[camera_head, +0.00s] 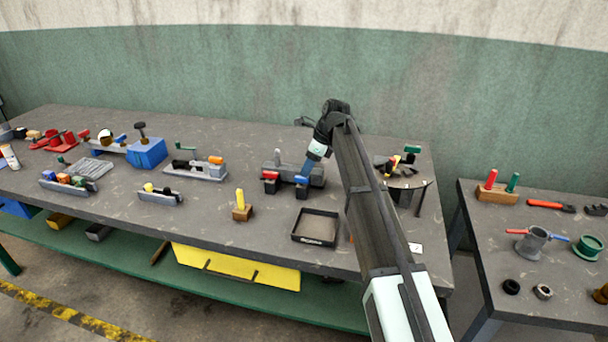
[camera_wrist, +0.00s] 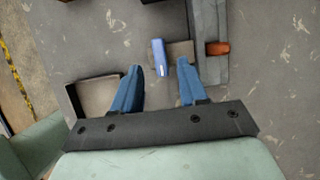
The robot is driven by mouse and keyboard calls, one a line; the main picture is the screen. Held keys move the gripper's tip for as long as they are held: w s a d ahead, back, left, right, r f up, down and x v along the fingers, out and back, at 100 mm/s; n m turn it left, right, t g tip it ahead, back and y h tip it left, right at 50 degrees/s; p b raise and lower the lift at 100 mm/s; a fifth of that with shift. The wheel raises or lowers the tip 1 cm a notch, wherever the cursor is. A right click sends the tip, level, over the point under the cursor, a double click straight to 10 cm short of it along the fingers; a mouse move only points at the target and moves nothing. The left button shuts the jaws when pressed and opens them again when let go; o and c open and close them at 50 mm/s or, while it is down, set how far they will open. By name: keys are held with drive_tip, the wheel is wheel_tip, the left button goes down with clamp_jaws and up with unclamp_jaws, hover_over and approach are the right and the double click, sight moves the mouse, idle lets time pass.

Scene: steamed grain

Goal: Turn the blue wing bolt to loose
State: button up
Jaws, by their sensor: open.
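The blue wing bolt (camera_head: 301,181) sits at the front right of a grey fixture (camera_head: 285,166) on the bench, beside a red-topped piece (camera_head: 270,175). In the wrist view the blue wing bolt (camera_wrist: 159,57) is a narrow blue bar on a brownish block. My gripper (camera_head: 305,170) points down just above it. In the wrist view my gripper (camera_wrist: 160,66) is open, its two blue fingers on either side of the bolt with gaps showing. I cannot tell how far the fingertips are above it.
A dark shallow tray (camera_head: 316,240) lies in front, and a yellow peg on a wooden block (camera_head: 242,213) stands to the left. In the wrist view an orange-red piece (camera_wrist: 217,48) is on the grey bar to the right. Another fixture with a green handle (camera_head: 412,150) stands right of my arm.

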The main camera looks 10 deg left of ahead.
sight(302, 181)
drive_tip(key=shift+x, duration=2)
drive_tip(key=shift+c, duration=0.3)
clamp_jaws()
